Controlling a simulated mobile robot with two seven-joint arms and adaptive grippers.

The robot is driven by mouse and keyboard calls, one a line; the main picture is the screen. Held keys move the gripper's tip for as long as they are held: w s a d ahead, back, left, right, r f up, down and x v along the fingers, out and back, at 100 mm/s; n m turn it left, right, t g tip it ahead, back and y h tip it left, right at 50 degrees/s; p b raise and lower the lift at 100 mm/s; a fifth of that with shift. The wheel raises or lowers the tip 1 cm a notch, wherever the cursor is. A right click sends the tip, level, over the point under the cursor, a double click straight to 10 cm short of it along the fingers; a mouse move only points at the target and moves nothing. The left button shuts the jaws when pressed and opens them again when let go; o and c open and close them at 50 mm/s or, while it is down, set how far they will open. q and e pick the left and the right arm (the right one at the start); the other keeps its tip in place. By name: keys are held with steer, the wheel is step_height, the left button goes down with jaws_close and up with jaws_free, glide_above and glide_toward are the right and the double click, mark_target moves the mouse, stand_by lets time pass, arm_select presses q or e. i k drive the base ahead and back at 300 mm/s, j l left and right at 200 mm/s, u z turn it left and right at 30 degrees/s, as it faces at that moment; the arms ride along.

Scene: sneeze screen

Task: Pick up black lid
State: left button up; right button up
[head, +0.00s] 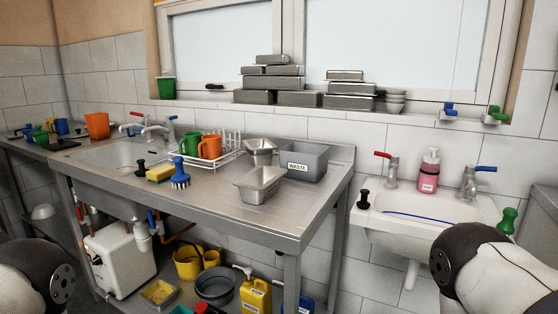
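No object is plainly a black lid at this size. A flat dark thing (62,145) lies on the counter at the far left, in front of the coloured jugs. A small dark thing (215,86) lies on the windowsill near the green cup. A black knob-like thing (141,165) stands at the sink's front edge, and another (363,200) stands on the hand basin's left rim. I cannot tell if any of these is the lid. Only rounded links of my arms show at the lower left and lower right corners. Both grippers are out of view.
The steel sink counter (265,222) holds a grey waste tub (307,168), metal pans (260,185), a dish rack with orange and green jugs, a yellow sponge (160,174) and a blue brush (180,178). Its front right is clear. Buckets and a yellow container (256,296) stand below.

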mark_target(61, 145)
steer(key=i+j, duration=0.1)
steer(key=j, duration=0.2)
steer(key=i+j, duration=0.15)
steer(key=j, duration=0.15)
steer(key=i+j+z, duration=0.1)
steer(key=j, duration=0.3)
steer(key=i+j+z, duration=0.1)
steer(key=j, duration=0.3)
steer(key=i+j+z, duration=0.15)
steer(key=j, duration=0.25)
steer(key=i+j+z, duration=0.1)
steer(key=j, duration=0.3)
steer(key=i+j+z, duration=0.25)
steer(key=j, duration=0.55)
steer(key=j+z, duration=0.25)
steer(key=j, duration=0.5)
steer(key=j+z, duration=0.25)
steer(key=j, duration=0.55)
steer(key=j+z, duration=0.3)
steer(key=j, duration=0.5)
